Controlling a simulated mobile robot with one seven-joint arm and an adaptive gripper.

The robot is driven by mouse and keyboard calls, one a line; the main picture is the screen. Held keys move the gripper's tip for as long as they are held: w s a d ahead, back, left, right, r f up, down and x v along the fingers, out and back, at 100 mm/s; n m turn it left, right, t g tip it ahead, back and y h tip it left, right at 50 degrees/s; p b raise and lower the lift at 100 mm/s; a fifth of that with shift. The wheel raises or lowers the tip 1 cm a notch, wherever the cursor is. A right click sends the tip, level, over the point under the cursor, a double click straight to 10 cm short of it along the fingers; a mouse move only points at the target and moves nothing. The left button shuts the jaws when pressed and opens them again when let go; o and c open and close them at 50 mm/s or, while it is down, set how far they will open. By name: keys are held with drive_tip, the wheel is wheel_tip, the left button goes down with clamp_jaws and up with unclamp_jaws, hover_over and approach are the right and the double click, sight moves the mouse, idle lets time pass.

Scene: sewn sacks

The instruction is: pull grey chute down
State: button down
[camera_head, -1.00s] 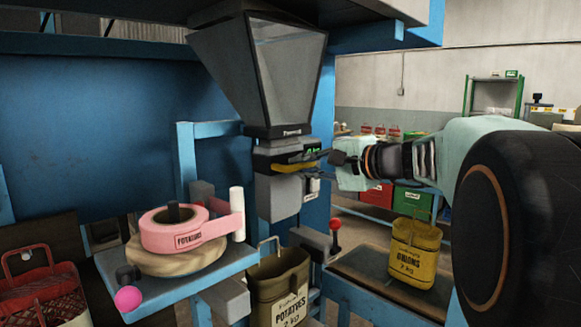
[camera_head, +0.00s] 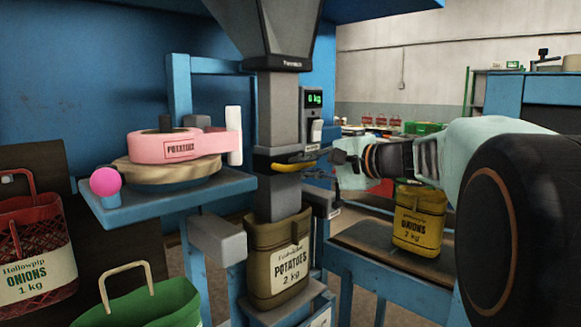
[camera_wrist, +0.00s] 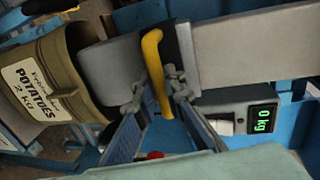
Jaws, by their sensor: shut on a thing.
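The grey chute (camera_head: 278,110) hangs down below the hopper, with its lower part (camera_head: 278,200) reaching the mouth of an olive potatoes sack (camera_head: 275,262). The wrist view shows the chute (camera_wrist: 110,68) with its end at the dark opening of the sack (camera_wrist: 60,80); how deep it reaches inside is hidden. A yellow handle (camera_head: 294,167) sticks out from a dark collar on the chute. My gripper (camera_head: 320,160) is at the handle's right end. In the wrist view my gripper (camera_wrist: 157,92) has its two fingers on either side of the yellow handle (camera_wrist: 153,55), shut on it.
A scale display (camera_head: 314,99) reads 0 kg behind the chute. A yellow onions sack (camera_head: 419,220) stands at right. A red onions sack (camera_head: 30,265) and green bag (camera_head: 150,305) are lower left.

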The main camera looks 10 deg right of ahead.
drive_tip(key=shift+f, duration=0.5)
drive_tip(key=c, duration=2)
unclamp_jaws()
drive_tip(key=shift+r, duration=0.1)
drive_tip(key=shift+s+d+r, duration=0.15)
drive_tip(key=shift+s+d, duration=0.1)
drive_tip(key=v, duration=1.1)
drive_tip(key=shift+s+d, duration=0.1)
drive_tip(key=shift+s, duration=0.1)
